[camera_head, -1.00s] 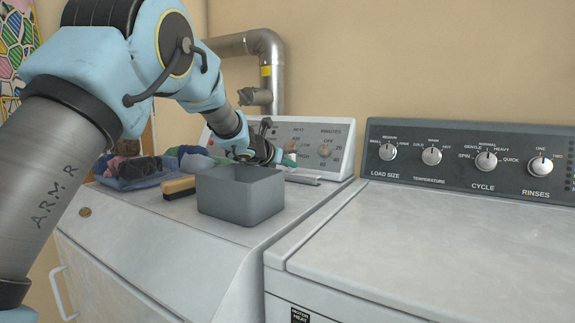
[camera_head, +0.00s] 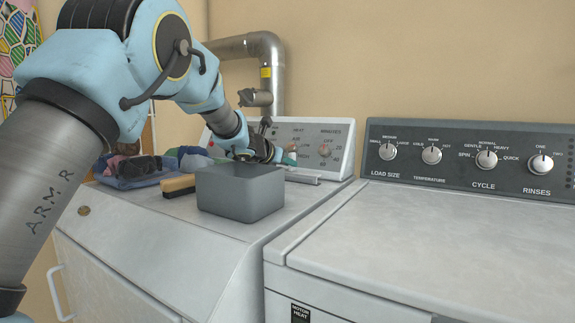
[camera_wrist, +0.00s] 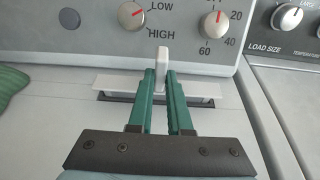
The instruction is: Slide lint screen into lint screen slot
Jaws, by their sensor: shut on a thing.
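The lint screen (camera_wrist: 204,89) shows in the wrist view as a light grey strip with an upright tab handle (camera_wrist: 162,58). My gripper (camera_wrist: 163,75) has its green fingers shut on that handle. The lint screen slot (camera_wrist: 118,97) is a dark opening in the dryer top, just in front of the screen's strip and partly behind my fingers. I cannot tell how far the screen sits in it. In the head view, my gripper (camera_head: 262,152) is behind the grey bin, and the screen's right end (camera_head: 303,178) shows beside it.
The grey open bin (camera_head: 240,192) stands on the dryer top in front of my gripper. A brush (camera_head: 178,185) and folded cloths (camera_head: 135,170) lie to its left. The dryer's control panel (camera_head: 335,140) rises close behind. The washer top (camera_head: 440,230) is clear.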

